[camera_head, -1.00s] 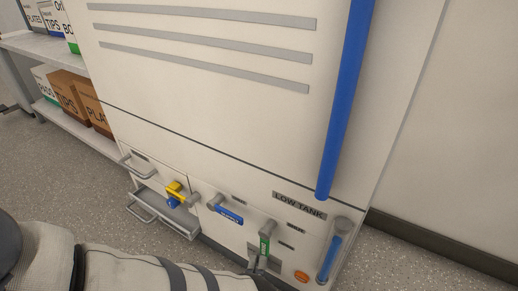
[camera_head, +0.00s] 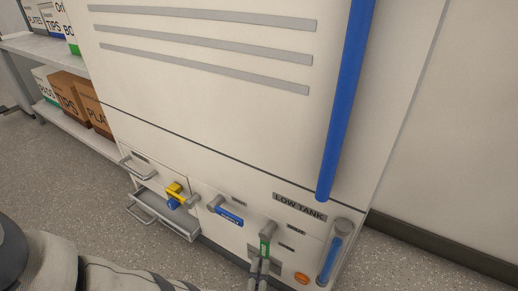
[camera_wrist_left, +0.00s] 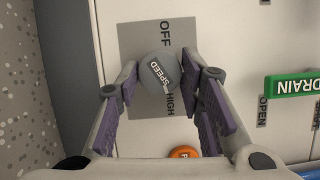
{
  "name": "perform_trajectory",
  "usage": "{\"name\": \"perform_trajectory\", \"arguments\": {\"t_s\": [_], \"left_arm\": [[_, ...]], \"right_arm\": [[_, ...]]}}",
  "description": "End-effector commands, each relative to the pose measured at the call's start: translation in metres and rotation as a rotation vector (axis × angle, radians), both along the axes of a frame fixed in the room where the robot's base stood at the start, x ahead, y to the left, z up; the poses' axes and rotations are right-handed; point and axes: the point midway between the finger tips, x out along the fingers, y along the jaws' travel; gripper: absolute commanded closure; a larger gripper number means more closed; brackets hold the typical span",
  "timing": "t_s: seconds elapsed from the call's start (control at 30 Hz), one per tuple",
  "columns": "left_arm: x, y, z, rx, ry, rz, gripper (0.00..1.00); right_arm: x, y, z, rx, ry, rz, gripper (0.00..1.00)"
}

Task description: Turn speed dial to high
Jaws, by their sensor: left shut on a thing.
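The speed dial (camera_wrist_left: 160,72) is a round grey knob lettered SPEED in the left wrist view. It sits on a grey plate (camera_wrist_left: 135,40) lettered OFF above the knob and HIGH below it. The lettering on the knob runs downward, its lower end close to the word HIGH. My left gripper (camera_wrist_left: 163,75) is shut on the dial, with purple pads on both sides. In the head view my left gripper (camera_head: 261,266) shows at the bottom, in front of the panel, and the dial is hidden there. My right gripper is not in view.
A green DRAIN handle (camera_wrist_left: 293,86) is right of the dial. An orange button (camera_wrist_left: 184,152) lies below it. A blue handle (camera_head: 229,217), a yellow valve (camera_head: 175,191) and an open drawer (camera_head: 168,213) are farther left. A blue vertical tube (camera_head: 345,105) runs along the cabinet.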

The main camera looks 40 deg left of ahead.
Motion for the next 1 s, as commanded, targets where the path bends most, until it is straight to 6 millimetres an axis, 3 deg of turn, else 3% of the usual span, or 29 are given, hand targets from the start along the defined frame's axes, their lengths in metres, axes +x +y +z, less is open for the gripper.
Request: {"name": "perform_trajectory", "arguments": {"t_s": [0.07,0.1,0.17,0.67,0.77,1.0], "left_arm": [[0.000,0.000,0.000,0.002,0.000,0.000,0.94],[0.000,0.000,0.000,0.002,0.000,0.000,0.59],[0.000,0.000,0.000,0.002,0.000,0.000,0.46],[0.000,0.000,0.000,-0.021,-0.004,0.000,0.46],[0.001,0.000,0.002,-0.111,-0.025,-0.001,0.46],[0.000,0.002,0.011,-0.573,-0.136,0.001,0.46]], "right_arm": [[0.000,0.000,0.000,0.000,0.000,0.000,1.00],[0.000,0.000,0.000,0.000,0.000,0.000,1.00],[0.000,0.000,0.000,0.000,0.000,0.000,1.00],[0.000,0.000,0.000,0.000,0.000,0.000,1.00],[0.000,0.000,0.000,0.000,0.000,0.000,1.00],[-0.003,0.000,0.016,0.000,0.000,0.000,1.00]]}}
